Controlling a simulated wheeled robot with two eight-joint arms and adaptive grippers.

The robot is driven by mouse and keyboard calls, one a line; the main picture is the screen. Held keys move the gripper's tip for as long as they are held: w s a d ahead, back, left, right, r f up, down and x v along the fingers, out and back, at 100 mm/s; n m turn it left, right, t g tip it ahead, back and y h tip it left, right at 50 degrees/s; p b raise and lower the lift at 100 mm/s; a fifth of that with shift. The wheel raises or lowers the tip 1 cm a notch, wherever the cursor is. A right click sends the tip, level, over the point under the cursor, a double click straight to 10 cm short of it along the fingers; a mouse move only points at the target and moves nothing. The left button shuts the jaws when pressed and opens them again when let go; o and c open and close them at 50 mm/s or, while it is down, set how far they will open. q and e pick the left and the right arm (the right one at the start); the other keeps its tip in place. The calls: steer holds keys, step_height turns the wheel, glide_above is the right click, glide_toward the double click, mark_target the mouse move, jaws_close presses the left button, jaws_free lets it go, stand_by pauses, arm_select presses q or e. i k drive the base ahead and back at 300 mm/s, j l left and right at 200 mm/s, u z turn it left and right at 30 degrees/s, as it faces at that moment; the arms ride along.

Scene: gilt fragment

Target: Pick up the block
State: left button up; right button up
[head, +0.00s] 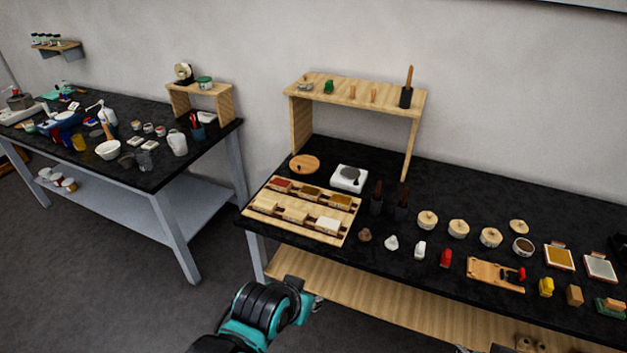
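A plain tan block (574,295) stands on the black worktop near the front right. Other small block-like pieces stand in the same row: a yellow one (546,287), a red one (446,258) and a white one (420,250). I cannot tell which of them is the task's block. A black and teal part of my own arm shows at the bottom centre, below and in front of the table edge, apart from all of these pieces.
A wooden tray (272,213) with compartments lies at the left of the worktop. A wooden shelf stand (300,125) rises behind it. A cluttered second table (150,178) stands left.

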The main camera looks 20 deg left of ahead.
mark_target(308, 192)
steer(key=i+j, duration=0.15)
steer(key=i, duration=0.4)
steer(key=i+j+u, duration=0.1)
steer(key=i, duration=0.4)
steer(key=i+j, duration=0.15)
steer(key=i, duration=0.4)
